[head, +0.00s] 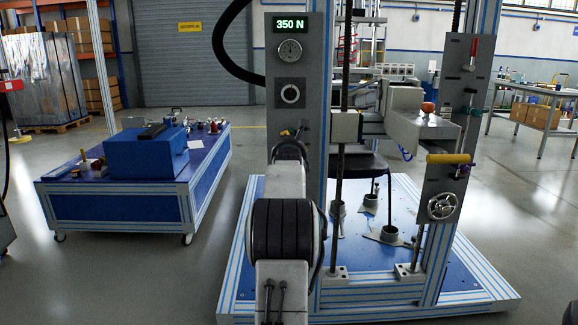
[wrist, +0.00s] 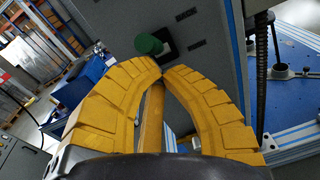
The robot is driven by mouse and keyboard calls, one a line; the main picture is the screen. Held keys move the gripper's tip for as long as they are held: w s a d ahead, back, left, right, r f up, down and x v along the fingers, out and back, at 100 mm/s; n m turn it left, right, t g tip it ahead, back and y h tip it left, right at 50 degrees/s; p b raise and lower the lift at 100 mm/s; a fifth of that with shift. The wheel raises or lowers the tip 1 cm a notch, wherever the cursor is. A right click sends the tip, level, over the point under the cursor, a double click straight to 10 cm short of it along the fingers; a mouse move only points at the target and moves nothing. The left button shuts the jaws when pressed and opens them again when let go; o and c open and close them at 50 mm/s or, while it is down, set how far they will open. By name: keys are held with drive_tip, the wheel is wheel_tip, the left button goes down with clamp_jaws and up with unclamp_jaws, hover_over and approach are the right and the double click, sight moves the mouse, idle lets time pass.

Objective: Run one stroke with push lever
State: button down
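My gripper (wrist: 163,72) shows in the wrist view with two yellow ribbed fingers curving in until their tips meet. I see nothing clearly held at the tips. An amber strip lies between the fingers; I cannot tell what it belongs to. Just beyond the tips, a green knob (wrist: 148,45) stands by a dark slot in a grey panel (wrist: 205,75). It may be the push lever's end; a small gap seems to separate it from the tips. In the head view my arm hides this part of the grey panel (head: 312,100), which carries a "350 N" display (head: 289,25).
The test rig has a blue base (head: 400,205), a yellow handle (head: 448,158) and a handwheel (head: 442,206) on its right post. A dark chair seat (head: 360,165) is inside. A blue cart (head: 110,205) with a blue box (head: 146,153) stands left, with open floor between.

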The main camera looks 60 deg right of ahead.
drive_tip(key=shift+r, duration=0.3)
idle(0.4)
